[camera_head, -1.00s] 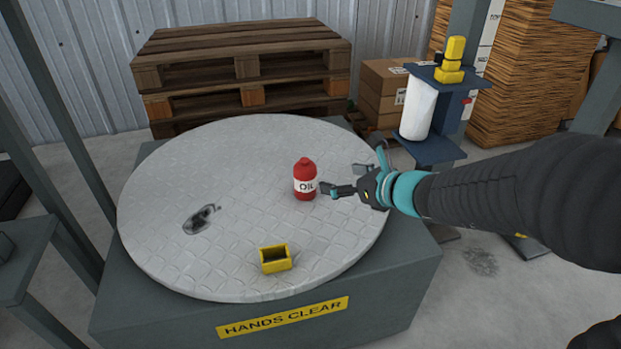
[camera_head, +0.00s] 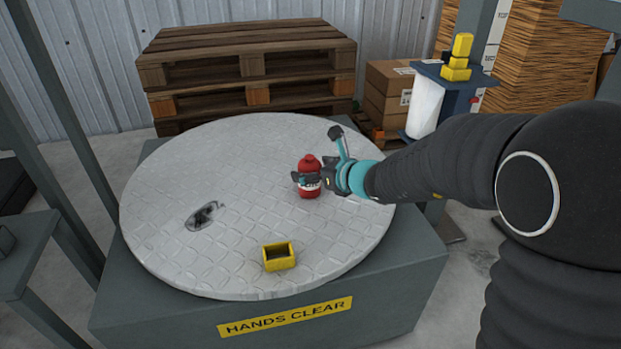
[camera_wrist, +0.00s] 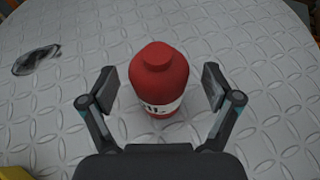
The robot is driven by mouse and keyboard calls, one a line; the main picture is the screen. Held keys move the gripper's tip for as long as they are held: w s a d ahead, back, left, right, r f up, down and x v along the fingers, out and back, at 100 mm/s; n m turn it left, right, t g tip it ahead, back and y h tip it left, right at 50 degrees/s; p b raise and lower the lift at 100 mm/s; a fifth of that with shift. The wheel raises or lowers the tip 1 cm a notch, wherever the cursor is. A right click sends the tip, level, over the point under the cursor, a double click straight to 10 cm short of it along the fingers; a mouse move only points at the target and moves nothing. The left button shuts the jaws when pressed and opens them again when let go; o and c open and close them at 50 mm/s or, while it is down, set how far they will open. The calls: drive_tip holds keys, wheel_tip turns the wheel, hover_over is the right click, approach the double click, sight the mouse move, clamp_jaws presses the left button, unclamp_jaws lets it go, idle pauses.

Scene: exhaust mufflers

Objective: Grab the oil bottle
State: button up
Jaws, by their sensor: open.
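The red oil bottle (camera_head: 309,166) with a white label stands upright on the round grey turntable (camera_head: 230,160), right of its middle. My gripper (camera_head: 308,181) is at the bottle from the right, and its fingers hide part of the label in the head view. In the wrist view the bottle (camera_wrist: 158,78) stands between the two fingertips of my open gripper (camera_wrist: 158,88), with a gap showing on both sides.
A yellow open box (camera_head: 279,257) sits on the turntable near its front edge. A dark stain (camera_head: 205,215) marks the left side. A wooden pallet stack (camera_head: 245,75) stands behind. A blue stand with a white roll (camera_head: 425,108) is at the back right.

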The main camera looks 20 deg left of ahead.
drive_tip(key=shift+w+a+f, duration=0.2)
drive_tip(key=shift+w+a, duration=0.15)
drive_tip(key=shift+a, duration=0.15)
drive_tip(key=shift+c, duration=0.2)
drive_tip(key=c, duration=1.3)
drive_tip(key=shift+r, duration=0.1)
